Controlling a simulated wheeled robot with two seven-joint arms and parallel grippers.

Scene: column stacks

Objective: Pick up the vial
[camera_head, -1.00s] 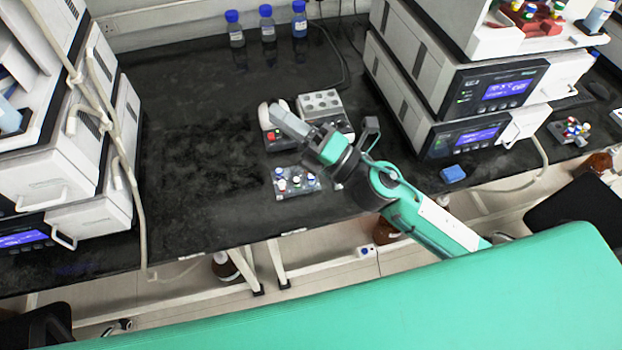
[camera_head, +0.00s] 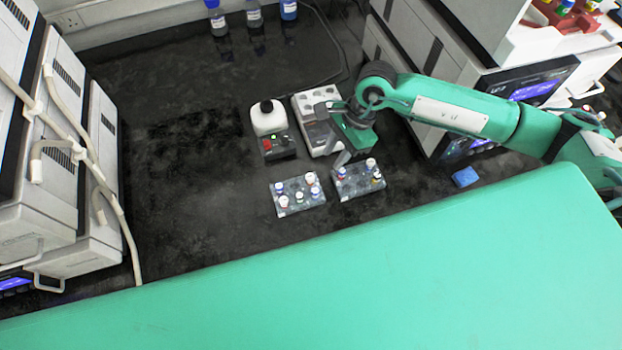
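Several small vials with white, blue, red and yellow caps stand in two clear racks on the black bench. One is the left rack (camera_head: 298,203); the other is the right rack (camera_head: 361,187). Which vial is meant cannot be told. My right gripper (camera_head: 333,136) is open, its two grey fingers spread apart. It hangs over the grey block with round wells (camera_head: 306,105), just behind the right rack. One finger shows close to that rack's back edge; contact cannot be told. No vial shows between the fingers. My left gripper is not in view.
A small device with a white round top (camera_head: 268,118) stands left of the grey block. White instrument stacks stand at the left (camera_head: 62,190) and right (camera_head: 455,50). A blue block (camera_head: 465,177) lies right. The bench's left middle is clear.

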